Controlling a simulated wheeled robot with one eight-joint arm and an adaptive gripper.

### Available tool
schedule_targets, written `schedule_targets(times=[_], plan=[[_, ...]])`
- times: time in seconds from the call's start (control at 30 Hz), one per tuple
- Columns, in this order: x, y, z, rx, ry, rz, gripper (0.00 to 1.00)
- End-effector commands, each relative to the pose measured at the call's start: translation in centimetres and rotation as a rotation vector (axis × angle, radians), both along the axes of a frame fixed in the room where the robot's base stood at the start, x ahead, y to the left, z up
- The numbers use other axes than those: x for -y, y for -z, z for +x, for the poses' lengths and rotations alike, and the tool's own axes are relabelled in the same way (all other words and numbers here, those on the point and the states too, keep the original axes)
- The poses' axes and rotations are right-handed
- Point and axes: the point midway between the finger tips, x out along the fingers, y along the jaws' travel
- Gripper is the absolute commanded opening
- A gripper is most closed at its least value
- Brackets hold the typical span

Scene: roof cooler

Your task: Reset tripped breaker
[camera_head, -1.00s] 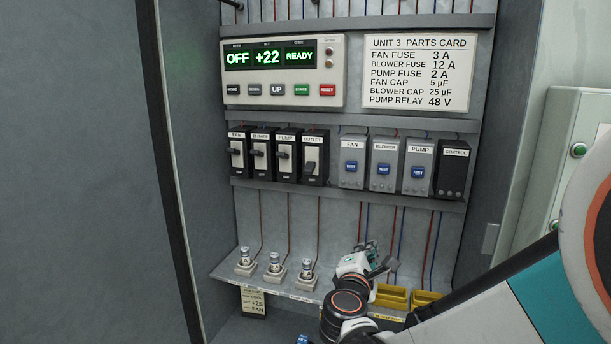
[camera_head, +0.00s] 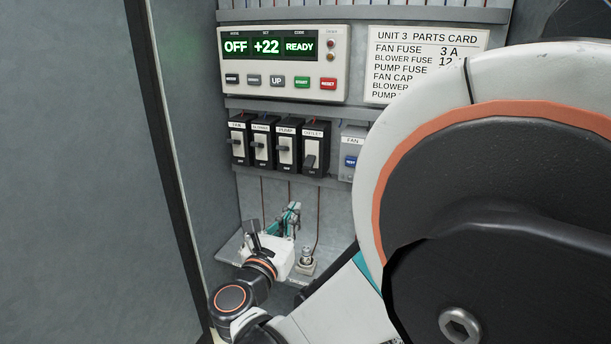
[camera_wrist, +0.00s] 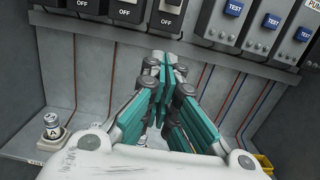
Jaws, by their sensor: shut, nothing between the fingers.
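A row of black breakers labelled FAN (camera_head: 239,141), BLOWER (camera_head: 263,146), PUMP (camera_head: 287,149) and OUTLET (camera_head: 314,150) is mounted in the cabinet. The OUTLET lever hangs lower than the other three levers. My gripper (camera_head: 292,212) is below the breakers, above the lower shelf, with its fingers pointing up. In the wrist view my gripper (camera_wrist: 165,62) has its teal fingers together and empty. The lower ends of several breakers marked OFF (camera_wrist: 130,12) show above the fingertips there, apart from them; their levers are out of that view.
A control panel (camera_head: 341,65) reads OFF, +22, READY. A blue TEST module (camera_head: 352,143) is right of OUTLET; others show in the wrist view (camera_wrist: 262,30). A fuse (camera_head: 306,256) stands on the shelf (camera_head: 232,248). My arm hides the cabinet's right side.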

Motion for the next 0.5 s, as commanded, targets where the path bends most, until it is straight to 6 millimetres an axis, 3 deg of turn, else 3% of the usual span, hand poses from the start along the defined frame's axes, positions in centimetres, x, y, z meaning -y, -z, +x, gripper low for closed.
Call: schedule_targets(times=[0.27, 0.5], plan=[[0.3, -0.1, 0.7, -0.001, 0.002, 0.001, 0.0], [1.8, -0.5, 4.4, 0.0, 0.005, 0.002, 0.0]])
